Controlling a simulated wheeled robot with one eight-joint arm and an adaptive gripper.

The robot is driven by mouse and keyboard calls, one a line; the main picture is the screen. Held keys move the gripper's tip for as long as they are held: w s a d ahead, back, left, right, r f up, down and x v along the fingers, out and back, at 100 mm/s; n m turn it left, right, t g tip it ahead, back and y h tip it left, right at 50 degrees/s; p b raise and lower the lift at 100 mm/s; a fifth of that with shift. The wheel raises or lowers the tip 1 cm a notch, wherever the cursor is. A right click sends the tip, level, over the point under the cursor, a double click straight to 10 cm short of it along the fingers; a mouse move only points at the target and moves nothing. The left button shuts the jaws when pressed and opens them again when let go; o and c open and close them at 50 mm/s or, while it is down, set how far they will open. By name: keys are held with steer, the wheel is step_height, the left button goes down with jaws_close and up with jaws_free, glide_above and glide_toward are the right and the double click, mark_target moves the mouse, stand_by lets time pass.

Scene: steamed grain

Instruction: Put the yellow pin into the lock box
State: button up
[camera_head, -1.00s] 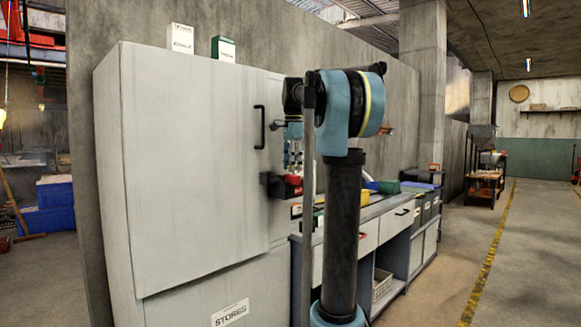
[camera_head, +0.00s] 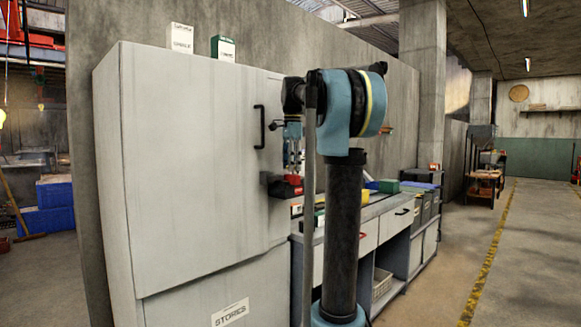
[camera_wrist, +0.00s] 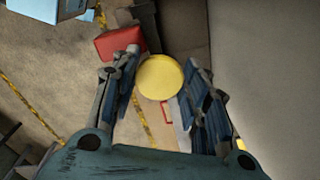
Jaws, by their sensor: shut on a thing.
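The yellow pin (camera_wrist: 160,77) shows in the wrist view as a round yellow disc between the two fingers of my gripper (camera_wrist: 158,90). The fingers are shut on it. In the head view my gripper (camera_head: 292,150) points down beside the grey cabinet, and the pin cannot be made out there. A red box (camera_head: 287,188), which may be the lock box, is just below my gripper by the cabinet's side. A red box (camera_wrist: 119,42) also shows beyond the left finger in the wrist view, apart from the pin. Its opening cannot be made out.
The tall grey cabinet (camera_head: 190,170) with a black handle stands close to the left of my gripper. A workbench (camera_head: 368,240) with bins is behind my arm. The floor to the right is clear.

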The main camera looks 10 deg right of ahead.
steer(key=shift+f, duration=0.45)
steer(key=o, duration=0.9)
steer(key=shift+c, duration=0.2)
step_height(320, 180, up, 11)
stand_by(1.0)
stand_by(0.4)
